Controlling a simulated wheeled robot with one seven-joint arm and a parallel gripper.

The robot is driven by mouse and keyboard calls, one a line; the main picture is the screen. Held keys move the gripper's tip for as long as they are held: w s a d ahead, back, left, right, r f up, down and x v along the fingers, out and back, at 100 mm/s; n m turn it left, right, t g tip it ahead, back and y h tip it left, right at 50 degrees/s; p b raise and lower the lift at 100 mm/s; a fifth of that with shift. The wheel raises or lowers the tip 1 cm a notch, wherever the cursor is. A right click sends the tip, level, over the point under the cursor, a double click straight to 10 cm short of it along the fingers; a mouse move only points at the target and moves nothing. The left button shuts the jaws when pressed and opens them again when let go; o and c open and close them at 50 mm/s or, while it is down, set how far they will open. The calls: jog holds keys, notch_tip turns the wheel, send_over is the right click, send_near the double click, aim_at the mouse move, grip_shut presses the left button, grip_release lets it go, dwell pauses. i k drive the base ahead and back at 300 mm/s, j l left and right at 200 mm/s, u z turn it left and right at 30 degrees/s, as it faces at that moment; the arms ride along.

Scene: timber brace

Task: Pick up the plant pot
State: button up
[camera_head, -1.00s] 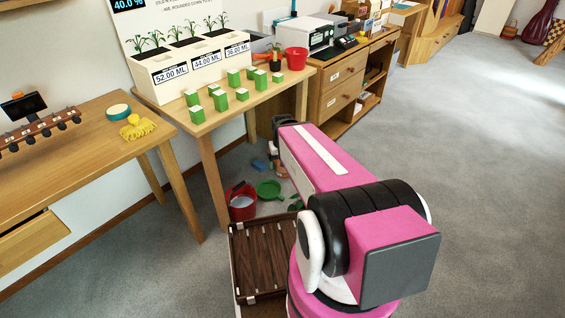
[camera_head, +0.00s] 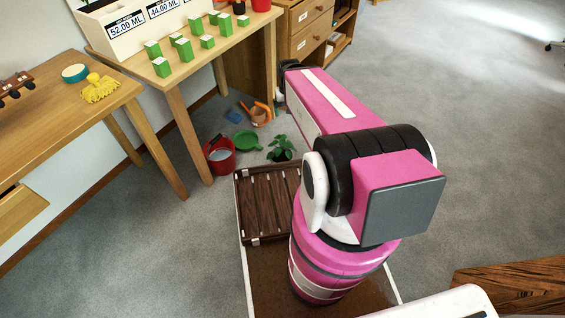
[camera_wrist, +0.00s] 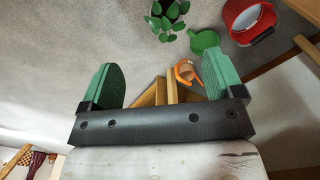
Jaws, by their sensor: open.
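The plant pot (camera_head: 283,156) stands on the grey floor in the head view, with a leafy green plant in it. The pot is dark and small there, just left of my arm. In the wrist view the plant's leaves (camera_wrist: 167,20) show at the top middle, beyond my fingertips, and they hide most of the pot. My gripper (camera_wrist: 163,68) is open, its two green-padded fingers wide apart with nothing held between them. The plant is apart from the fingers. In the head view my arm hides the gripper.
A red bucket (camera_head: 220,160), a green dustpan (camera_head: 246,140) and an orange watering can (camera_head: 260,116) lie near the plant. A table with green boxes (camera_head: 208,41) stands behind, its legs nearby. A brown slatted tray (camera_head: 268,205) is in front.

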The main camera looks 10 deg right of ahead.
aim_at(284, 153)
jog(key=k+l+z, duration=0.25)
jog(key=k+l, duration=0.45)
jog(key=l, duration=0.15)
